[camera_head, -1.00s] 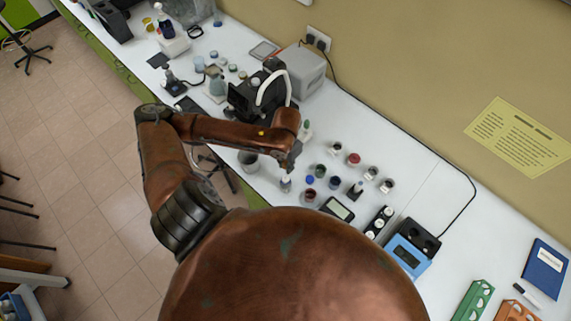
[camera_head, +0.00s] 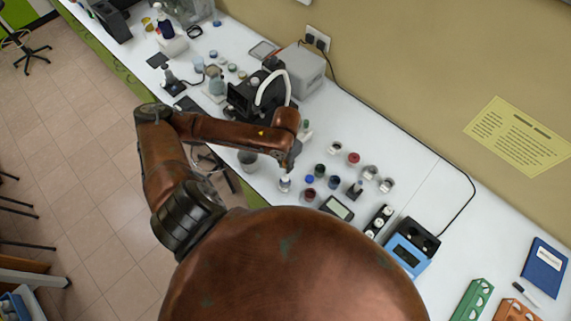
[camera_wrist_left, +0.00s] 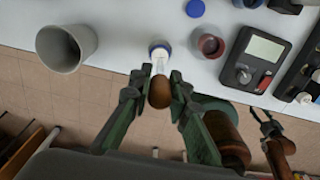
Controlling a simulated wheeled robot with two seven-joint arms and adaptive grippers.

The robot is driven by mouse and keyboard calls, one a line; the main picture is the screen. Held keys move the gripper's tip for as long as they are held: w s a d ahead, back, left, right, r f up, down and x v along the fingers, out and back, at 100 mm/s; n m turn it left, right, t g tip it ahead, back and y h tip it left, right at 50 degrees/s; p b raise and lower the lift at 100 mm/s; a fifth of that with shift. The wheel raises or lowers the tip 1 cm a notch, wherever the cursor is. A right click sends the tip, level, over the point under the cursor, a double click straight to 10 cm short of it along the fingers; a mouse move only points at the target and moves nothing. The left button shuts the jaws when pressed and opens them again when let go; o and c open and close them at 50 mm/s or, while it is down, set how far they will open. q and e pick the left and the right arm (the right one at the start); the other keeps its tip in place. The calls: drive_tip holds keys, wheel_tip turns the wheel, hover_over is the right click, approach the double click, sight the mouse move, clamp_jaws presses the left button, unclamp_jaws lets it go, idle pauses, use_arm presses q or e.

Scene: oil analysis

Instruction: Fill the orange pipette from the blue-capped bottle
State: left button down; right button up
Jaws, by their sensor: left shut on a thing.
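My left gripper (camera_head: 287,168) reaches over the front edge of the white bench. In the left wrist view, its fingers (camera_wrist_left: 163,87) are shut on the orange-brown bulb of the pipette (camera_wrist_left: 160,93). The pipette points away from the wrist camera. Its pale stem lines up with the mouth of a small bottle (camera_wrist_left: 159,47) with a bluish rim; I cannot tell how deep the tip sits. The bottle stands uncapped near the bench edge and also shows in the head view (camera_head: 285,187). A blue cap (camera_wrist_left: 195,8) lies beside it on the bench.
A grey beaker (camera_wrist_left: 65,48) stands left of the bottle at the edge. A dark red jar (camera_wrist_left: 208,44) and a grey meter (camera_wrist_left: 255,58) are close on the right. Several small jars and a blue device (camera_head: 408,255) stand farther along the bench.

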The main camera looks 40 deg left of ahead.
sight(285, 175)
use_arm(q)
drive_tip(key=shift+f, duration=0.3)
drive_tip(key=shift+f+b, duration=0.5)
drive_tip(key=shift+f, duration=0.2)
drive_tip(key=shift+f, duration=0.35)
idle(0.3)
drive_tip(key=shift+f+b, duration=0.9)
drive_tip(key=shift+f, duration=0.55)
drive_tip(key=shift+f, duration=0.35)
drive_tip(key=shift+f+b, duration=0.7)
drive_tip(key=shift+f, duration=0.3)
